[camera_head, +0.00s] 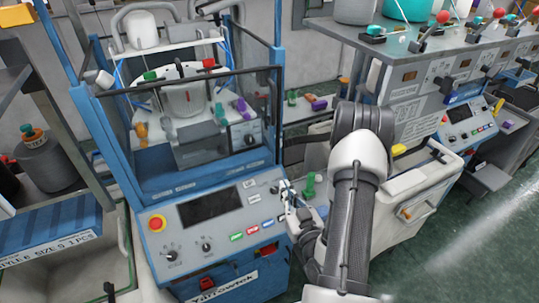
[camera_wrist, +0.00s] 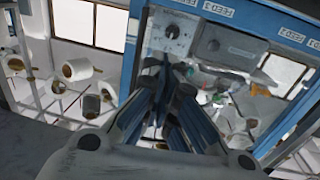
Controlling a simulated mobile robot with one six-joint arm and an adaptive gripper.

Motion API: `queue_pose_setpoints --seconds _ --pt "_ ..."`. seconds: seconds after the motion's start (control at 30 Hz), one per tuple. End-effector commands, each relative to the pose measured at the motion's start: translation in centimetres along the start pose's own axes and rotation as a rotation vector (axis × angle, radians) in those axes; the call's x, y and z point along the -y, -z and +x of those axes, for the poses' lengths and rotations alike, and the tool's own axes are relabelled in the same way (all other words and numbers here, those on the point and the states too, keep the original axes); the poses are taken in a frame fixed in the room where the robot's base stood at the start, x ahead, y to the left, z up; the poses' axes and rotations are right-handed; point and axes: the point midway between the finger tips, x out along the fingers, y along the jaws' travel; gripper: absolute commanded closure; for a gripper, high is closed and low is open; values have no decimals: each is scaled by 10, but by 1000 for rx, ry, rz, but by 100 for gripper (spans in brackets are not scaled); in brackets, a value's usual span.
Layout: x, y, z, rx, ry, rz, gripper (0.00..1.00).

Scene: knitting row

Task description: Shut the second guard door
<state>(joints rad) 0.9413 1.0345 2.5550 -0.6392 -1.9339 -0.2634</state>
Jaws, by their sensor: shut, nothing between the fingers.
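The nearest knitting machine has a blue frame with a dark-edged clear guard (camera_head: 192,81) across its front, in the head view. I cannot tell which panel is the second guard door, or whether this guard is fully closed. My gripper (camera_head: 288,190) is beside the right end of that machine's control panel (camera_head: 212,214), partly hidden by my wrist. In the wrist view my gripper (camera_wrist: 166,92) has its dark fingers together, with nothing visible between them. Ahead of the fingers are a blue frame post (camera_wrist: 133,35) and a grey box with a knob (camera_wrist: 170,32).
A second grey machine (camera_head: 420,85) is at the back right. Open green floor (camera_head: 485,240) lies at the lower right.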

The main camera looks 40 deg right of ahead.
Motion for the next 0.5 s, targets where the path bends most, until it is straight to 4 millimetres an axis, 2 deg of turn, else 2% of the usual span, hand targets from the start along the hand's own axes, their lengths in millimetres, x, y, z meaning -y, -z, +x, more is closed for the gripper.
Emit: queue_pose_setpoints --seconds 0.17,0.5 --pt "0 -2 9 -9 1 -2 100" --pt "0 -5 41 -10 1 -4 100"
